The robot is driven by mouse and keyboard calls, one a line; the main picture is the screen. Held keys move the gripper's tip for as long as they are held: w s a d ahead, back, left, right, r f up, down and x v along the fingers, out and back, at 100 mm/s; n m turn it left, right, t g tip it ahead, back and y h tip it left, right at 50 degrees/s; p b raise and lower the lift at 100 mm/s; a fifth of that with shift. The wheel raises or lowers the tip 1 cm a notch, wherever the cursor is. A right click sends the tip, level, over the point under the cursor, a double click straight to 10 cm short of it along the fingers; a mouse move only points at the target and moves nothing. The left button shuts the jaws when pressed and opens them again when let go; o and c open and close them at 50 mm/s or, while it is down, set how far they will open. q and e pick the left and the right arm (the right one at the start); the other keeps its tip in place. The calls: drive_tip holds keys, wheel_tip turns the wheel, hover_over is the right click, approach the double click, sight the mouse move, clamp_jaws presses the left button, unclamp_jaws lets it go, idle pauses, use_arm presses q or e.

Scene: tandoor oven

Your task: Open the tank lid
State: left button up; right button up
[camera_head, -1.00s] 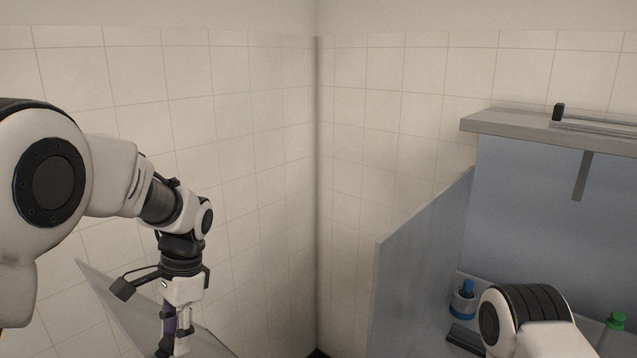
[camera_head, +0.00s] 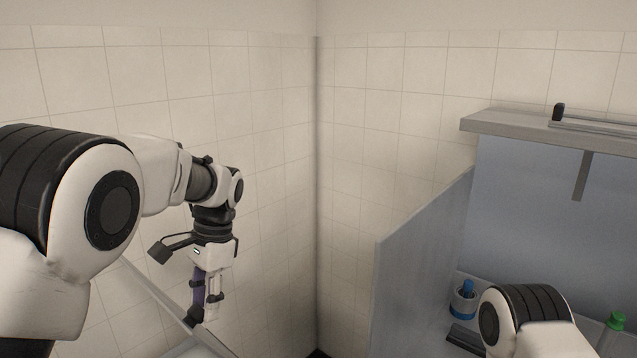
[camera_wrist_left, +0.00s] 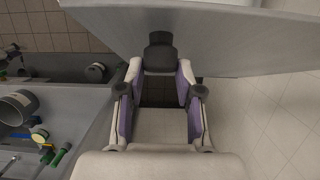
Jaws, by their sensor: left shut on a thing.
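The tank lid (camera_head: 163,290) is a grey plate at the lower left of the head view, steeply tilted and seen nearly edge-on. It also fills the top of the left wrist view (camera_wrist_left: 230,40). A dark knob-like handle (camera_wrist_left: 160,55) stands on its edge there. My left gripper (camera_head: 205,318) points down at the lid's edge. In the left wrist view its fingertips (camera_wrist_left: 160,70) are shut on this handle. The contact is partly hidden in the head view. My right gripper is out of view; only part of my right arm shows.
A grey basin with a pot (camera_wrist_left: 18,105) and several valves lies left in the wrist view. A grey-blue partition (camera_head: 420,262), a shelf (camera_head: 500,122), a blue-capped bottle (camera_head: 464,298) and a green-capped bottle (camera_head: 613,330) are at right. Tiled walls meet behind.

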use_arm(q)
drive_tip(key=shift+w, duration=0.1)
drive_tip(key=w+d+r, duration=0.2)
drive_tip(key=w+d, duration=0.2)
drive_tip(key=w, duration=0.1)
drive_tip(key=shift+d, duration=0.2)
drive_tip(key=shift+r, duration=0.1)
idle(0.4)
